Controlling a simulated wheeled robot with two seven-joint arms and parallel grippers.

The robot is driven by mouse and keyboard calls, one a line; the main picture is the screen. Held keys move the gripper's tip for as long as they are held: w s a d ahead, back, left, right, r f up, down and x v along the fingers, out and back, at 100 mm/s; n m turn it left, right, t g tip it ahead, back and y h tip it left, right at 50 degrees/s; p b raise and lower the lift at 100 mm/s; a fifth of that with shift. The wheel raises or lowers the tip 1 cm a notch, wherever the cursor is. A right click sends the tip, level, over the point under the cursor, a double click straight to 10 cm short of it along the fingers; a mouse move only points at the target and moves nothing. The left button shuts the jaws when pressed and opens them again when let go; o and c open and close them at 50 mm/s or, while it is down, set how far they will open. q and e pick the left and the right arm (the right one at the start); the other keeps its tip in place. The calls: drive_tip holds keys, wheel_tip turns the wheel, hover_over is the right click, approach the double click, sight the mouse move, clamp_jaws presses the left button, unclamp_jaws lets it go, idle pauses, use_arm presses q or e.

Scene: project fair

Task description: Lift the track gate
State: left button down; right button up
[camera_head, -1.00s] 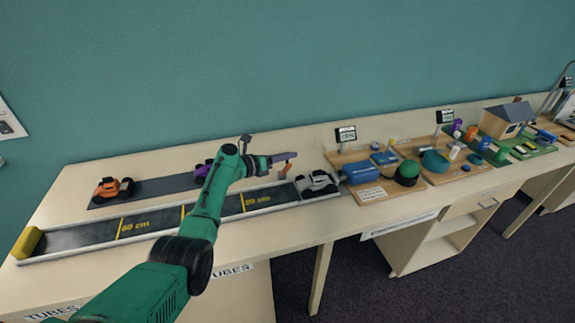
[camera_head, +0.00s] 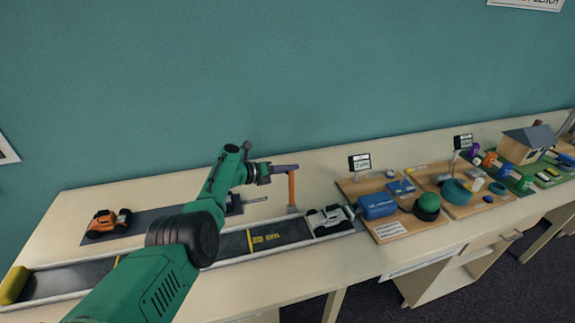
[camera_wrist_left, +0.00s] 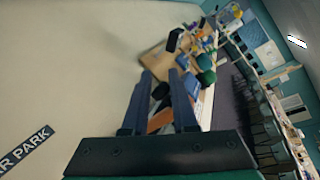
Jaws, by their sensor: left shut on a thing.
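My left gripper (camera_head: 290,168) is shut on the upper end of the orange track gate (camera_head: 291,188), which stands upright beside the track's right end. The gate's foot is near the rear rail, next to the white toy car (camera_head: 328,219) on the track. In the left wrist view, an orange part of the gate (camera_wrist_left: 160,120) shows between the two dark fingers (camera_wrist_left: 159,98). The black track (camera_head: 280,233) has pale rails and yellow marks, and my left arm covers part of it. My right gripper is not in view.
An orange toy car (camera_head: 106,222) stands on a dark mat at the left. A yellow block (camera_head: 13,285) closes the track's left end.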

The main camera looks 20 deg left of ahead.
use_arm(q)
drive_tip(key=shift+f, duration=0.7)
drive_tip(key=shift+s, duration=0.1)
drive_tip(key=c, duration=0.7)
unclamp_jaws()
drive_tip(key=shift+o, duration=0.2)
drive_tip(key=shift+a+r, duration=0.1)
drive_tip(key=shift+w+r, duration=0.15)
drive_tip(key=shift+w, duration=0.05)
